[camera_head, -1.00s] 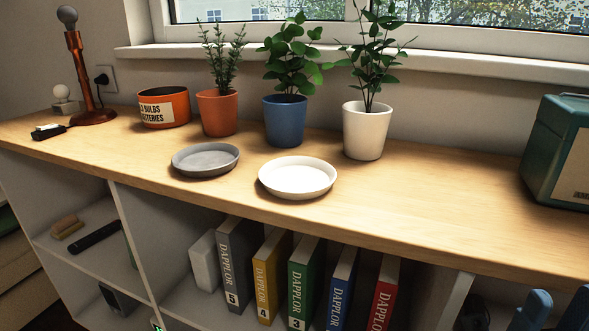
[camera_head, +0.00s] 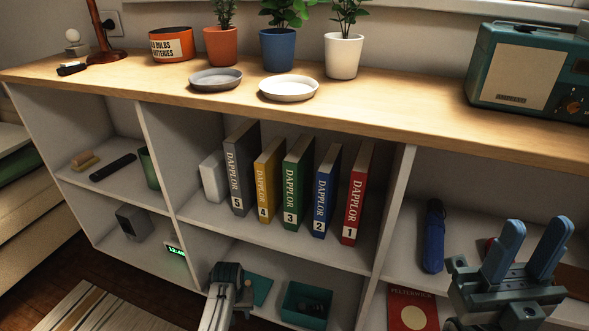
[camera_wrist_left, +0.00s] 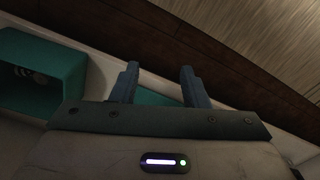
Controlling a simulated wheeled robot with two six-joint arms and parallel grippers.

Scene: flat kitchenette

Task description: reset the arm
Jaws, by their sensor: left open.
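My left gripper (camera_head: 230,290) is low at the bottom of the head view, in front of the lower shelf; its fingers cannot be made out there. In the left wrist view the left gripper (camera_wrist_left: 158,78) shows two blue fingers spread apart with nothing between them. My right gripper (camera_head: 534,236) is at the lower right of the head view, its two blue fingers pointing up and apart, empty, in front of the right shelf section.
A teal bin (camera_head: 304,304) stands beside the left gripper on the lower shelf; a teal bin also shows in the left wrist view (camera_wrist_left: 42,78). Several binders (camera_head: 297,182) stand above. A red book (camera_head: 412,309) and blue umbrella (camera_head: 433,236) are near the right gripper.

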